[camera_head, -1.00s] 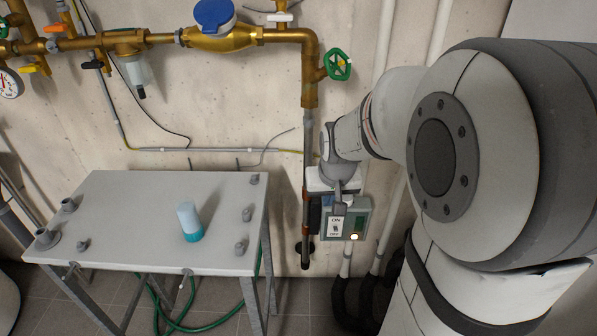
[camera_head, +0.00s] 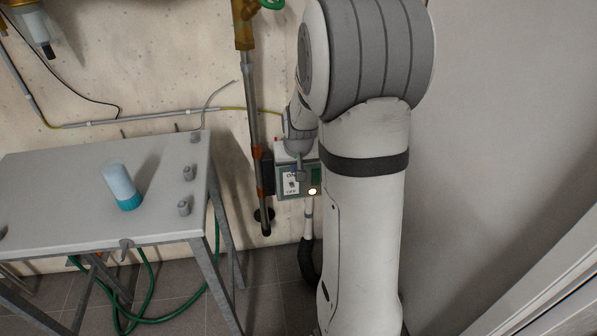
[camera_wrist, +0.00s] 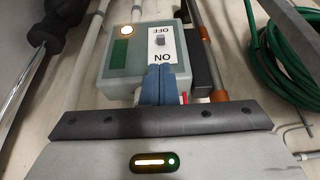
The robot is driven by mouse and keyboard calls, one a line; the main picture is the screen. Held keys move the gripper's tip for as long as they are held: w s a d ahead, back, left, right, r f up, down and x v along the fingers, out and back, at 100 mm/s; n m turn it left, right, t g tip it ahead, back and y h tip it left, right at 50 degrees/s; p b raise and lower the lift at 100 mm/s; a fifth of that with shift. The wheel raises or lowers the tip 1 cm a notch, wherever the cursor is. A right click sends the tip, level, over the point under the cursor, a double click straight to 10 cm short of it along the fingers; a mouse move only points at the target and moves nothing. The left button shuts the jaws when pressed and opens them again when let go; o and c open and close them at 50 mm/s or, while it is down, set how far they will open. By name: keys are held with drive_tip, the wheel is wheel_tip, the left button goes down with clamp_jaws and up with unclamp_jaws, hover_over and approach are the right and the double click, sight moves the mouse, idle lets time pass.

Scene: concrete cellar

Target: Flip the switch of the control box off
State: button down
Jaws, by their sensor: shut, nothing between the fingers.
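The control box (camera_head: 283,194) is a grey-green box on the wall, with a white ON/OFF plate, a dark green patch and a lit lamp. In the wrist view the control box (camera_wrist: 140,82) appears upside down. Its small grey switch (camera_wrist: 160,41) sits between the two words, nearer OFF; I cannot tell its tilt. My gripper (camera_wrist: 160,72) is shut and empty, its blue-grey fingertips at the ON edge of the plate, apart from the switch in the picture. I cannot tell whether they touch the box. In the head view my gripper (camera_head: 299,175) is in front of the box.
A vertical pipe (camera_head: 252,110) runs just left of the box. A grey table (camera_head: 60,200) with a blue-white cup (camera_head: 120,185) stands at the left. A green hose (camera_wrist: 285,55) hangs beside the box in the wrist view. A plain wall (camera_head: 500,130) fills the right.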

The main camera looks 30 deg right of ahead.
sight(292, 184)
drive_tip(key=b+x, duration=0.2)
drive_tip(key=x, duration=0.7)
drive_tip(key=shift+r, duration=0.1)
